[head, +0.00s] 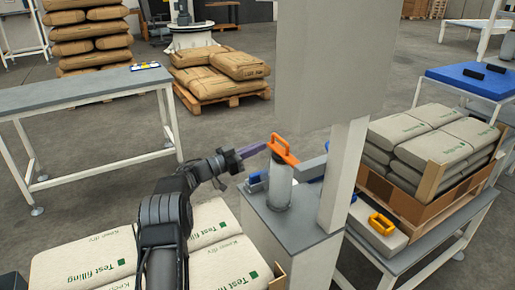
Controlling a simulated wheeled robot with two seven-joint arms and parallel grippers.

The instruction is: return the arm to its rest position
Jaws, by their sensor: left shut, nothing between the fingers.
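My left arm (165,215) rises from the bottom of the head view and bends right over the sacks. My left gripper (232,161) is at its end, left of the grey cylinder with an orange handle. It looks shut, with no object held. A purple-grey bar (252,149) shows between the gripper and the orange handle (284,150); I cannot tell what it belongs to. My right gripper is not in view.
The grey cylinder (280,185) stands on a grey pedestal (290,225) by a pale column (343,175). "Test filling" sacks (85,262) lie below my arm. A boxed sack stack (440,140) and a yellow handle (382,223) are right. A bench (70,95) is left.

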